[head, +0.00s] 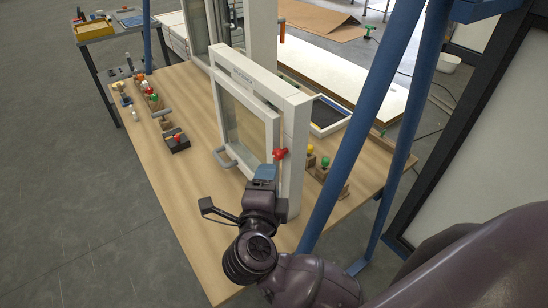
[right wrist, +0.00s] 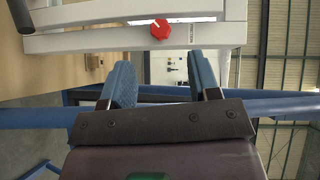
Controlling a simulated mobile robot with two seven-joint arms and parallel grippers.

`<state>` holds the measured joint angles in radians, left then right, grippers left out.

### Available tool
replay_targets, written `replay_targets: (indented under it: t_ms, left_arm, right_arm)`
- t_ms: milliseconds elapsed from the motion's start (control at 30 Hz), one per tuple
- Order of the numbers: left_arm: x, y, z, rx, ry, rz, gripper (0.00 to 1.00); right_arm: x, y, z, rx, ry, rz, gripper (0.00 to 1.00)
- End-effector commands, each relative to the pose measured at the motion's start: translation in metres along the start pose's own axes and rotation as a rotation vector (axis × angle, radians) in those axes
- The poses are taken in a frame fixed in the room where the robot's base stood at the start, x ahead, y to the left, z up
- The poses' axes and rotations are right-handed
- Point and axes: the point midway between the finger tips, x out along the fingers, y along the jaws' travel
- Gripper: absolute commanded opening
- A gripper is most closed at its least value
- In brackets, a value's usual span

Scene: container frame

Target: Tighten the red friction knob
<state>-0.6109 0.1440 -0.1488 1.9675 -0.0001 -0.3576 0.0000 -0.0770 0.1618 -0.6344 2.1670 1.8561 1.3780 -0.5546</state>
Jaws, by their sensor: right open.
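The red friction knob (head: 280,153) sits on the side face of the white container frame (head: 298,130). In the right wrist view the red knob (right wrist: 160,29) shows a small white mark and lies beyond the fingertips, about centred between them. My right gripper (head: 265,172) is just in front of and below the knob in the head view, with its blue fingers pointing toward the frame. In the right wrist view its two blue fingers (right wrist: 163,75) are apart with nothing between them. The gripper is not touching the knob. My left gripper is not in view.
A grey handle (head: 222,158) sticks out from the frame's door. A black block with a red knob (head: 176,143) stands on the wooden table (head: 190,200) to the left. Wooden blocks with coloured knobs (head: 322,166) stand to the right, near a blue post (head: 365,120).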

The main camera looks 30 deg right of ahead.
Motion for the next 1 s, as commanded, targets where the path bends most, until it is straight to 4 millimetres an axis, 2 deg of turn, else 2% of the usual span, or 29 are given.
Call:
replay_targets:
  t_ms: [200, 433, 600, 867, 900, 1000]
  left_arm:
    - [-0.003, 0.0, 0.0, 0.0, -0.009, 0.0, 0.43]
    - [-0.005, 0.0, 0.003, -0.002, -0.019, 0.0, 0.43]
    - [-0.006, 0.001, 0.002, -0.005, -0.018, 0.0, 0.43]
    - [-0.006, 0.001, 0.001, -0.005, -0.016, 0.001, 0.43]
    - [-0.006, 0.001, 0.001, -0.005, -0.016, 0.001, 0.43]
    - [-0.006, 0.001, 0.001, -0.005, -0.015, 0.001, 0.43]
  right_arm:
    - [0.039, -0.001, 0.0, -0.003, 0.001, -0.002, 0.56]
    - [0.067, -0.001, 0.0, -0.002, 0.0, -0.001, 0.56]
    - [0.076, 0.0, 0.0, -0.001, 0.0, 0.0, 0.56]
    - [0.077, 0.0, 0.0, 0.0, 0.0, 0.0, 0.56]
    - [0.077, 0.0, 0.0, 0.0, 0.0, 0.0, 0.54]
    - [0.077, 0.0, 0.0, 0.0, 0.0, 0.0, 0.39]
